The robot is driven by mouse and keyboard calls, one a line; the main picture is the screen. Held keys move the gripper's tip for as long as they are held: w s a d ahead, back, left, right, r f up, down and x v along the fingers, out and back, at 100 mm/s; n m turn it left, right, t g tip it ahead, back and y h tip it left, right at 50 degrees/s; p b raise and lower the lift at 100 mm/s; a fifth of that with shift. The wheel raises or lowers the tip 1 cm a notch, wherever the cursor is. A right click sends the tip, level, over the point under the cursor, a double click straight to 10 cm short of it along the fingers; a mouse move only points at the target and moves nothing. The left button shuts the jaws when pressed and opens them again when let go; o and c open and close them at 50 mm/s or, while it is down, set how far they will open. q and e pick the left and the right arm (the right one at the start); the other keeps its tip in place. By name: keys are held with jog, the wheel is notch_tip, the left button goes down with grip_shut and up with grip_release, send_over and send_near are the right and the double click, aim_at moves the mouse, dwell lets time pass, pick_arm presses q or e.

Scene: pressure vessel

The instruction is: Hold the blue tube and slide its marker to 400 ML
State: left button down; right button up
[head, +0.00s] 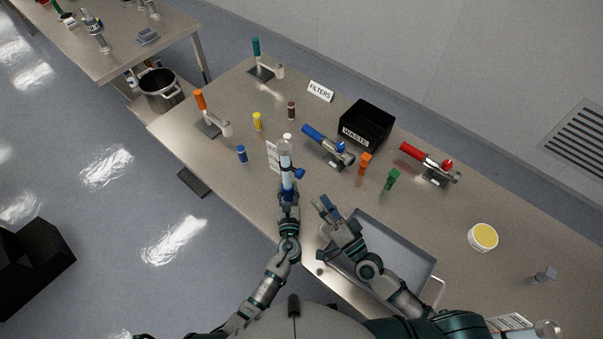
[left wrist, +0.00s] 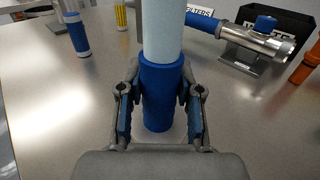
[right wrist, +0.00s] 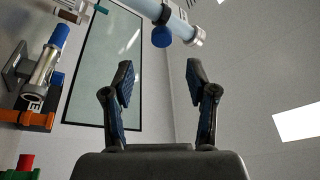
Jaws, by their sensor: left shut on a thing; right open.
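The blue tube (head: 286,160) is a clear, pale cylinder with a blue lower part, standing about upright near the front edge of the table. My left gripper (head: 288,192) is shut on its blue lower part; the left wrist view shows the fingers on both sides of the blue base (left wrist: 160,95). The blue marker knob (head: 299,173) sticks out from the tube's right side. The marker also shows in the right wrist view (right wrist: 162,37), beyond the fingertips. My right gripper (head: 324,204) is open and empty, right of and below the marker. The scale marks are unreadable.
A grey tray (head: 410,248) lies under my right arm. Behind the tube are a blue-handled valve (head: 325,143), a black waste bin (head: 366,122) and several small coloured cylinders, including a blue one (head: 242,154). A white card (head: 273,157) stands beside the tube.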

aim_at(302, 176)
jog(key=x, duration=1)
jog(key=shift+a, duration=0.15)
jog(key=shift+r, duration=0.1)
grip_shut()
